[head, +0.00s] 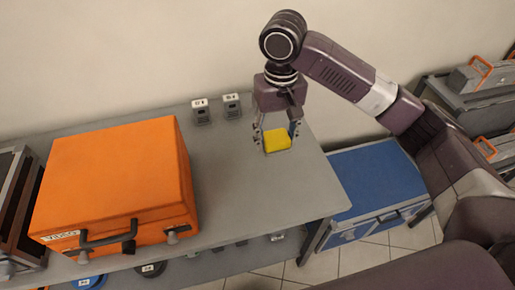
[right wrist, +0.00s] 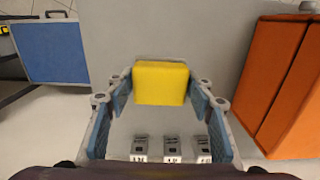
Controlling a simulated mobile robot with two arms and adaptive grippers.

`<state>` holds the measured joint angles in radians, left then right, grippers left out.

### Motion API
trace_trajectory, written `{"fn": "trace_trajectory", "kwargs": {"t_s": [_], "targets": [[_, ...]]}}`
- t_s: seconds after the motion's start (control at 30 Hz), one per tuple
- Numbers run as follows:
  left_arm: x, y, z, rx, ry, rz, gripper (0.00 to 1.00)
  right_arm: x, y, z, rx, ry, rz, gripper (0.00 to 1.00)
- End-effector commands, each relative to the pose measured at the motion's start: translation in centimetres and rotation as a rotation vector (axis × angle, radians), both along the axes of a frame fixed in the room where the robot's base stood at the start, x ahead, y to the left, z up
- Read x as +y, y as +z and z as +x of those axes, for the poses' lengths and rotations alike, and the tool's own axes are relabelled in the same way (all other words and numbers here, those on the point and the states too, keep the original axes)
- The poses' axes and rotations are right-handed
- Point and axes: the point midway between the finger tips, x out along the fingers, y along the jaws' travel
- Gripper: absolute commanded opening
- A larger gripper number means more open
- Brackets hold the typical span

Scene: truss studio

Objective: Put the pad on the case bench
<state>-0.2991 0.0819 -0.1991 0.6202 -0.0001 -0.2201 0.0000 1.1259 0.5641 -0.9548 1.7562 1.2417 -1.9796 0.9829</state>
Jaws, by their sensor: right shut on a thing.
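The yellow pad (head: 277,141) is between the fingers of my right gripper (head: 277,138), which is shut on it. In the right wrist view the pad (right wrist: 161,83) sits between the two blue-faced fingers of the right gripper (right wrist: 161,90). The pad is over the right part of the grey case bench (head: 222,178); I cannot tell whether it touches the top. The bench also shows in the right wrist view (right wrist: 185,38). My left gripper is not in view.
A large orange case (head: 115,185) covers the bench's left part. Small grey labelled devices (head: 232,106) stand along the back edge near the wall. A blue-topped case (head: 375,178) is on the floor to the right. The bench is clear around the pad.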

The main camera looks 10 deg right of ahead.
Motion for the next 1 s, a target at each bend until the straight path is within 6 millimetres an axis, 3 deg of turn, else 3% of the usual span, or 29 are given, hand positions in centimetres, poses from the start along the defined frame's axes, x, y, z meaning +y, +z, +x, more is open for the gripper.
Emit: {"fn": "trace_trajectory", "kwargs": {"t_s": [0.13,0.27,0.7,0.8,1.0], "targets": [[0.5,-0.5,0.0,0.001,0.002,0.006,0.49,0.5,2.0,1.2,-0.001,0.009,0.003,0.26],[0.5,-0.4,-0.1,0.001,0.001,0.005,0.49,0.6,1.6,1.4,0.003,0.011,0.002,0.26],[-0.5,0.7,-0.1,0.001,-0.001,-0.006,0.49,0.5,-9.6,1.3,0.005,0.010,0.001,0.26],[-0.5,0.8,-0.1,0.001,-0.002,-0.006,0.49,0.6,-11.5,1.3,0.003,0.011,0.002,0.26],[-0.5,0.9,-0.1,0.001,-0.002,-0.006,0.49,0.6,-13.4,1.4,0.000,0.010,0.002,0.26]]}}
